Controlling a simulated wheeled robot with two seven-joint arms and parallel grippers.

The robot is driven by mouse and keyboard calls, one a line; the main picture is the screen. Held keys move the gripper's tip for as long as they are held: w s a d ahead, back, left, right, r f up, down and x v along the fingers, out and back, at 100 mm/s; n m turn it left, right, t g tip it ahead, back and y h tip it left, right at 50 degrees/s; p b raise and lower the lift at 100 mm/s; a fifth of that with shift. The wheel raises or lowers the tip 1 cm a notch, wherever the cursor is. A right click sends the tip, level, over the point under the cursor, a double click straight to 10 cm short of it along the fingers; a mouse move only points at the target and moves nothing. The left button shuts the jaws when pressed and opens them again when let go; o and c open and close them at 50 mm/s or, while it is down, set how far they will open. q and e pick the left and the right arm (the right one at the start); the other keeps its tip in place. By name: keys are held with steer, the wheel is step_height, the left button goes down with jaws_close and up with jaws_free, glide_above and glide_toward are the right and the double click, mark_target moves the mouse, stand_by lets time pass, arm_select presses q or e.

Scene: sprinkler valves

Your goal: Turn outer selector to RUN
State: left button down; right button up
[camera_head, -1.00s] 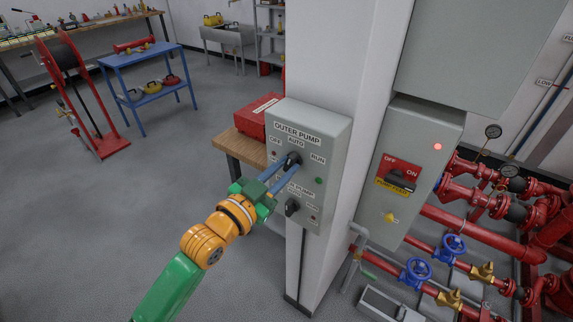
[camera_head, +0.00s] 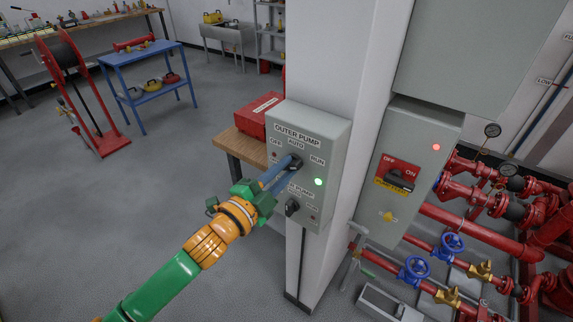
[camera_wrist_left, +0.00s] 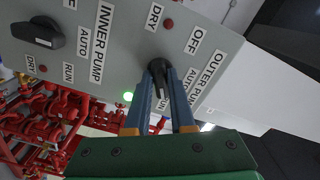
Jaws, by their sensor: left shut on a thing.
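The grey control box (camera_head: 333,133) on the white column carries the outer pump selector above the inner pump selector. My left gripper (camera_head: 293,162) is shut on the outer selector (camera_wrist_left: 158,66), a black knob under the OUTER PUMP label with OFF, AUTO and RUN marks. In the left wrist view my left gripper (camera_wrist_left: 163,95) has its two blue fingers on either side of this knob. A green lamp (camera_head: 318,182) near RUN is lit brightly, and it also shows in the left wrist view (camera_wrist_left: 128,96). My right gripper is not in view.
The inner selector (camera_head: 292,207) sits just below my fingers. A red box (camera_head: 256,117) on a wooden bench is behind the control box. A grey panel with a red switch (camera_head: 397,172) and red pipes (camera_head: 480,232) are at the right. Open floor lies left.

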arm_select(q)
steer(key=c, duration=0.7)
jaws_free()
steer(key=p+v, duration=0.1)
steer(key=v, duration=0.5)
steer(key=shift+p, duration=0.4)
